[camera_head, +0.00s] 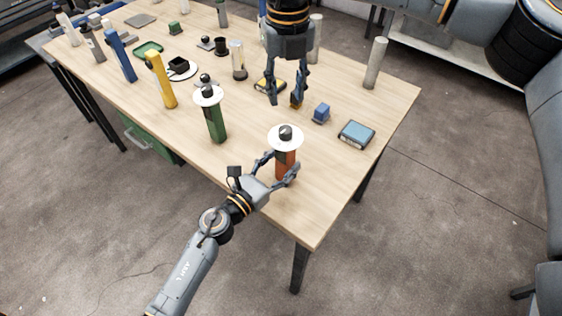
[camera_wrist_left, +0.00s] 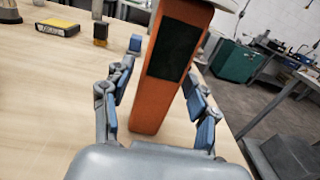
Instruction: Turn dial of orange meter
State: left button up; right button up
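The orange meter (camera_head: 285,165) stands upright near the table's front right corner, with a white disc and a dark dial knob (camera_head: 285,131) on top. My left gripper (camera_head: 279,168) is low at the meter, with one finger on either side. In the left wrist view, the meter's orange body with a dark panel (camera_wrist_left: 172,65) rises between the blue-padded fingers (camera_wrist_left: 160,125). Gaps show beside it, so the gripper is open around it. The dial is cut off above that view. My right gripper (camera_head: 285,103) points down behind the meter, open, its fingers apart.
A green meter (camera_head: 215,122) and a yellow meter (camera_head: 161,82) stand to the left. A blue block (camera_head: 321,113) and a blue-topped box (camera_head: 356,134) lie to the right. A yellow-black box (camera_head: 268,86) lies by my right gripper. The front right tabletop (camera_head: 318,205) is clear.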

aim_at(286, 129)
pick_arm(q)
grip_shut()
pick_arm(e)
jog(key=shift+o, duration=1.5)
jog(key=shift+r+m, duration=0.55)
jog(key=shift+m, duration=0.45)
notch_tip(286, 129, down, 11)
jog(key=shift+f, duration=0.2)
grip_shut()
